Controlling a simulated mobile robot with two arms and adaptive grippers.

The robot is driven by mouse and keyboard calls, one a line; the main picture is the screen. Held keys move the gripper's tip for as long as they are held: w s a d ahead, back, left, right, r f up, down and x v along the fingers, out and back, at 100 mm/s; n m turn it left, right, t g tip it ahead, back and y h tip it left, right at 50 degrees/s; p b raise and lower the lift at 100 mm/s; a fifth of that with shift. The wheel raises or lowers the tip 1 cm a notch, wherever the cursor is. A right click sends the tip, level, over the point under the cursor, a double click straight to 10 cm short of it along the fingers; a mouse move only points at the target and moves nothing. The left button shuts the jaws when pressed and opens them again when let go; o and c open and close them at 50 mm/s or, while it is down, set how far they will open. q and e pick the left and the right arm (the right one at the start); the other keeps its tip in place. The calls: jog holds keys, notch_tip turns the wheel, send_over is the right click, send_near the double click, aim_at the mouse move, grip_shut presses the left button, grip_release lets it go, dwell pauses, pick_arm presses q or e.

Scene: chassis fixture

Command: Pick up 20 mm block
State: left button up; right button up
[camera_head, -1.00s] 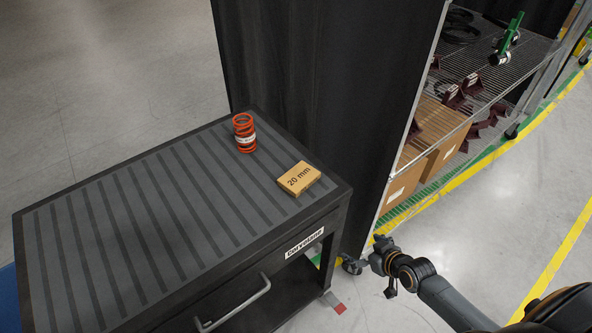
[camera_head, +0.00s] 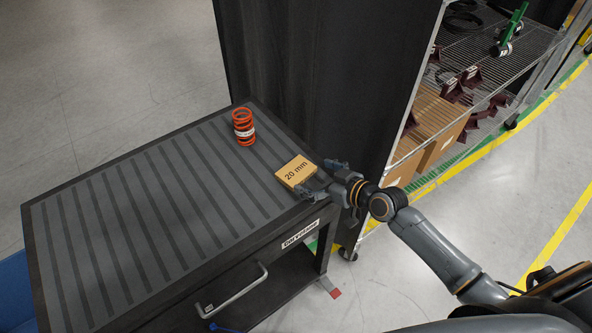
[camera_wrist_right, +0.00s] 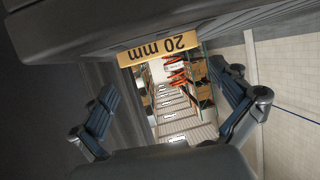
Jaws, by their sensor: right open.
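The 20 mm block (camera_head: 296,171) is a flat tan block with black lettering, lying on the ribbed top of the dark cart near its right corner. It also shows in the right wrist view (camera_wrist_right: 158,48), upside down near the top, just past the open fingers. My right gripper (camera_head: 313,178) is open and empty at the cart's right edge. Its fingers point at the block, one nearer the front and one farther back. I cannot tell whether either finger touches the block. My left gripper is out of view.
An orange spring (camera_head: 243,127) with a white label stands on the cart top (camera_head: 140,215), behind and left of the block. A wire shelf (camera_head: 470,90) with boxes stands at upper right.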

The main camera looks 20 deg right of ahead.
aim_at(298, 172)
jog(key=shift+p+x, duration=0.65)
jog(key=shift+x, duration=2.1)
jog(key=shift+s+f, duration=0.15)
jog(key=c, duration=0.8)
